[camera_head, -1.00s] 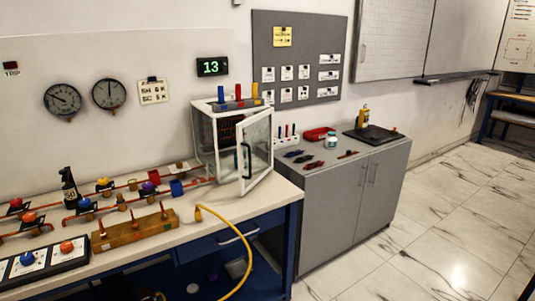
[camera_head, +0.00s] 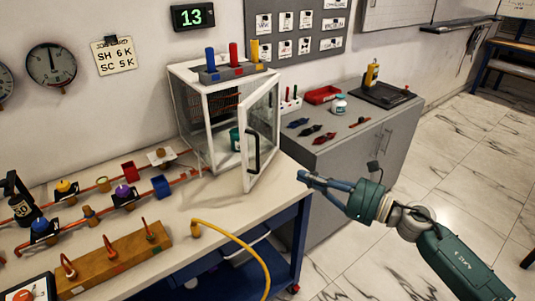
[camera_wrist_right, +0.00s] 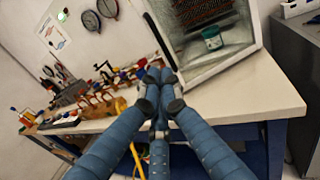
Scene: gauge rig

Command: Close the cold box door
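The cold box (camera_head: 190,127) is a white-framed, clear-walled cabinet on the bench. Its glazed door (camera_head: 262,117) stands open, swung out toward the front right, with a dark upright handle (camera_head: 253,152). A teal jar (camera_head: 235,140) sits inside; the right wrist view shows it (camera_wrist_right: 212,40) through the open front, below a dark grille. My right gripper (camera_head: 303,178) is near the bench's right end, right of and a little below the door, apart from it. Its blue fingers (camera_wrist_right: 159,76) converge with tips together, holding nothing. My left gripper is out of view.
Left of the box are pipes with valves and a wooden block (camera_head: 115,262). A yellow hose (camera_head: 250,250) hangs over the bench front. A grey cabinet (camera_head: 345,165) with small tools stands to the right. Colored cylinders sit on the box top. Bare bench lies before the box.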

